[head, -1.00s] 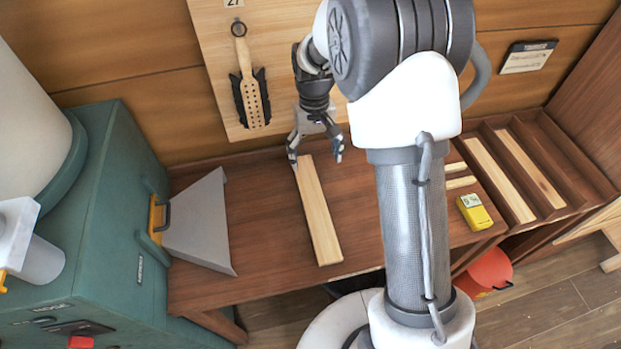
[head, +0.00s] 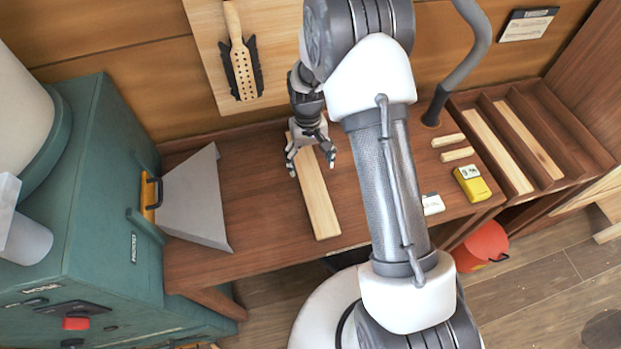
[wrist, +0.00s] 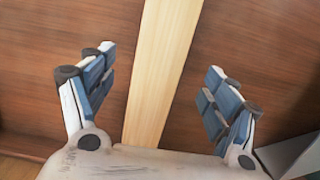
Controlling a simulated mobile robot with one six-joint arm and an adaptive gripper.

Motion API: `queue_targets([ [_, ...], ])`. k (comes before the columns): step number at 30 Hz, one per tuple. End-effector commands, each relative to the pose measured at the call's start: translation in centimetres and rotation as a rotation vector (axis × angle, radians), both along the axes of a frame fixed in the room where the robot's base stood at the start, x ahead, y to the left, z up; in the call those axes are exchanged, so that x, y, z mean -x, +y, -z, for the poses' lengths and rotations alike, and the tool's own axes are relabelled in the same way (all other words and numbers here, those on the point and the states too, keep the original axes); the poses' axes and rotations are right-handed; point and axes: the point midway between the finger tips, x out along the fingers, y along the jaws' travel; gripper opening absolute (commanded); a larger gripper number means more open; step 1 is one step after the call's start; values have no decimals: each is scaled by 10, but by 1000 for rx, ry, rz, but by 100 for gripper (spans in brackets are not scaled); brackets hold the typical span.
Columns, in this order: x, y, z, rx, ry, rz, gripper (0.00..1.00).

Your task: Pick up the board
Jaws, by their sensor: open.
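The board (head: 318,205) is a long, narrow strip of pale wood. It lies flat on the brown workbench (head: 265,215), running from the back toward the front edge. My gripper (head: 311,172) is over the back half of the board, with its fingers pointing down. In the wrist view the board (wrist: 163,65) runs between the two spread fingers, with a gap on each side. My gripper (wrist: 155,85) is open and empty. The far back end of the board is partly hidden behind my gripper in the head view.
A grey sloping chute (head: 197,200) from the green machine (head: 85,200) stands left of the board. To the right are two short wood pieces (head: 457,154), a yellow device (head: 471,184) and a slotted rack (head: 560,130).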

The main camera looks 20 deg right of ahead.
Motion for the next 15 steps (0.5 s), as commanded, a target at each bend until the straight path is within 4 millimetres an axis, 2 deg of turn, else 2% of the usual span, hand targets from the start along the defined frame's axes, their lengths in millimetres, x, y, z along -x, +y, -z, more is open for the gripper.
queue_targets([
  [9, 5, 1, 45, 0, 4, 0, 80],
  [15, 5, 1, 49, 0, 1, 0, 80],
])
